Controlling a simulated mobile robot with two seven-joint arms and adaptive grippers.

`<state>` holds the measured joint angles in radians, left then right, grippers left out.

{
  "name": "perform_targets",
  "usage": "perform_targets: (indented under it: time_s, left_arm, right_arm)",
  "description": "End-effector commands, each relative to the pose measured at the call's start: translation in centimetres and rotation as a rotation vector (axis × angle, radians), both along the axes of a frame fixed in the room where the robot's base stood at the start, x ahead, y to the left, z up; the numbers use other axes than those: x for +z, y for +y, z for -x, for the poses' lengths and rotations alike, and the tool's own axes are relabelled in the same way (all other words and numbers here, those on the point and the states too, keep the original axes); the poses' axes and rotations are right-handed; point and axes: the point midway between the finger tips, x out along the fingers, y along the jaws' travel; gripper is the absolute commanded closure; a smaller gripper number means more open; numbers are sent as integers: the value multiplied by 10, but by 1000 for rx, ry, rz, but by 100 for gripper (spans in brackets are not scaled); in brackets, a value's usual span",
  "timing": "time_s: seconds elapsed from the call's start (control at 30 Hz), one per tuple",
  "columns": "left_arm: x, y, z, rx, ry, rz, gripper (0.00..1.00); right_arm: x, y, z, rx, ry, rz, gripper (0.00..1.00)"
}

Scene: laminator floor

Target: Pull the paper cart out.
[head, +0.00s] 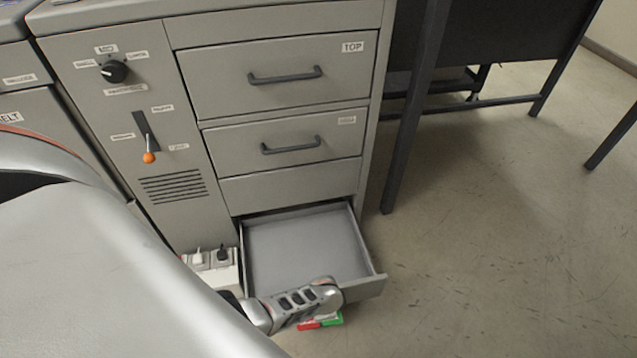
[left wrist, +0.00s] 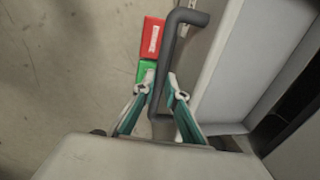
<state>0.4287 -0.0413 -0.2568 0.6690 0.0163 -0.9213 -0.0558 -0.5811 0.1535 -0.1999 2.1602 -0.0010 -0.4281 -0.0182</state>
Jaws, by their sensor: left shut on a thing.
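No object in view is clearly the paper cart. A bottom drawer (head: 300,250) of the grey cabinet stands pulled out and looks empty. My left gripper (left wrist: 157,97) is shut on the dark bent bar handle (left wrist: 185,17) at the drawer's front, with a finger on each side of the bar. In the head view my left wrist lies over the drawer's front left corner and hides the handle and the fingertips. My right gripper is in neither view.
A red block (left wrist: 152,38) and a green block (left wrist: 147,70) lie side by side beyond the handle, low near the floor. Two closed drawers (head: 280,78) are above. A dark-legged table (head: 412,115) stands right of the cabinet. The floor (head: 480,260) at right is clear.

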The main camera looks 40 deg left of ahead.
Motion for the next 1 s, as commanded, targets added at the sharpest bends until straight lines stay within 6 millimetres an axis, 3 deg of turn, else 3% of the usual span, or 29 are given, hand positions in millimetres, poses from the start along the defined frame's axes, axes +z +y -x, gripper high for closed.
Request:
perform_targets:
  time_s: [0.4, 0.43, 0.47, 0.5, 1.0]
  left_arm:
    - [-2, 0, 5, 1, 6, -1, 100]
    - [-2, 0, 5, 1, 6, -1, 80]
    - [-2, 0, 5, 1, 6, -1, 72]
    - [-2, 0, 4, 1, 5, 0, 71]
    - [5, -2, 2, 0, -1, 1, 71]
  right_arm:
    - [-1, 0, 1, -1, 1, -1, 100]
    - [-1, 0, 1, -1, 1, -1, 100]
    - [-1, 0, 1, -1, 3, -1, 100]
    - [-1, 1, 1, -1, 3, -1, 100]
    - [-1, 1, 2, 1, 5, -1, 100]
